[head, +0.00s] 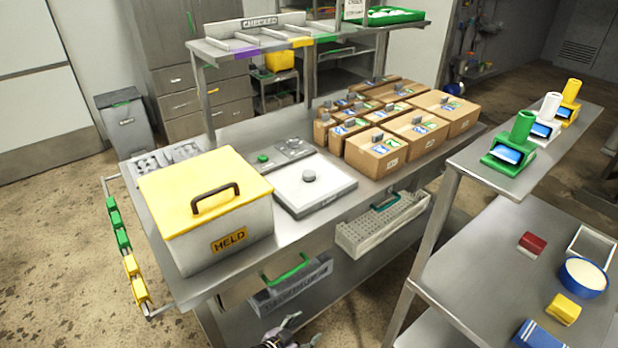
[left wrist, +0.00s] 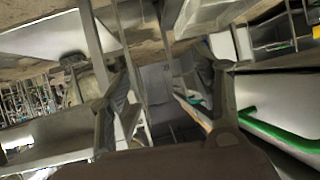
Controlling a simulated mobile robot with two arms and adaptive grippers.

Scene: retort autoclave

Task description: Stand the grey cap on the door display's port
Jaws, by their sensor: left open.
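Three display units with blue screens stand in a row on the upper right shelf: a green one (head: 510,150), a white one (head: 545,122) and a yellow one (head: 568,100). Each has an upright cylinder in its own colour. I cannot tell which is the door display, and no port shows clearly. No grey cap is surely recognisable; a small grey round knob (head: 309,176) sits on a pale square plate on the bench. My left gripper (head: 290,331) is partly in view at the bottom edge. Its fingers are spread and empty in the left wrist view (left wrist: 163,88). My right gripper is not seen.
A yellow-lidded bin marked HELD (head: 225,237) stands on the bench's near left. Several cardboard boxes (head: 388,152) fill its back right. A grey basket (head: 383,226) and a green-handled crate (head: 290,290) are below. The right lower shelf holds a blue bowl (head: 583,278).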

